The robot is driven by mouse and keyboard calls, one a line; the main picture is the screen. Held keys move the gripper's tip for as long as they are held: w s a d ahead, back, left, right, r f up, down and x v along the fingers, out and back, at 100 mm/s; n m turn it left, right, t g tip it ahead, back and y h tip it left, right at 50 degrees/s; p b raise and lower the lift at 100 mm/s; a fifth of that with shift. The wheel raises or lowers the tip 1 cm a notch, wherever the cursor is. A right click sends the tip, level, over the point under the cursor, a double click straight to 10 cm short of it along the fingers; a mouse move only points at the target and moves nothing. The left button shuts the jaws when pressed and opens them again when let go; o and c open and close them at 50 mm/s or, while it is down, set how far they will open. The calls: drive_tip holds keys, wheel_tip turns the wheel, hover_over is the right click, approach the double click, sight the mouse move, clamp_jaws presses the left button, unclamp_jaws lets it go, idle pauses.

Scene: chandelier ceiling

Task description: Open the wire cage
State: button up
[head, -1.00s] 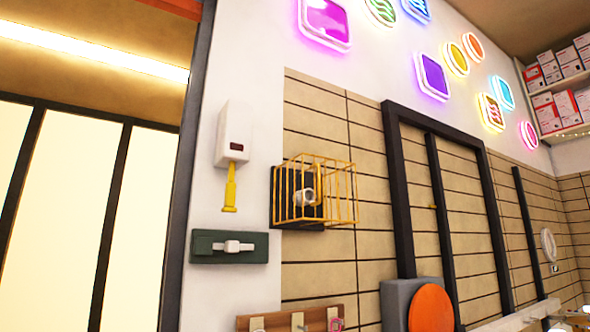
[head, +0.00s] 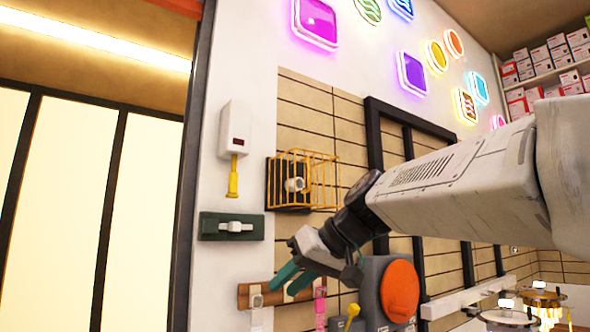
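The yellow wire cage (head: 322,182) is fixed to the tiled wall on a dark backing plate. It stands out from the wall around a white round knob (head: 294,185), which shows through the bars. The cage looks closed. My gripper (head: 283,283) is below the cage, in front of the wall, with its teal fingers pointing down and left. The fingers are spread apart with nothing seen between them. The gripper does not touch the cage.
A white box with a yellow handle (head: 233,180) and a green plate with a white latch (head: 227,227) are left of the cage. Below are a wooden rack (head: 247,297) and a grey box with an orange disc (head: 400,291). A dark frame (head: 373,130) stands right.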

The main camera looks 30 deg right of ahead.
drive_tip(key=w+d+r+t, duration=0.3)
drive_tip(key=d+r, duration=0.2)
drive_tip(key=r, duration=0.3)
drive_tip(key=w+d+r+t, duration=0.2)
drive_tip(key=w+d+r, duration=0.1)
drive_tip(key=d+r, duration=0.3)
drive_tip(key=n+t, duration=0.2)
drive_tip(key=t, duration=0.2)
approach(313, 166)
drive_tip(key=s+a+f, duration=0.2)
drive_tip(key=s+a, duration=0.1)
drive_tip(key=a, duration=0.1)
drive_tip(key=shift+h, duration=0.3)
drive_tip(key=x, duration=0.8)
drive_tip(key=shift+w+r, duration=0.1)
drive_tip(key=shift+r, duration=0.3)
clamp_jaws()
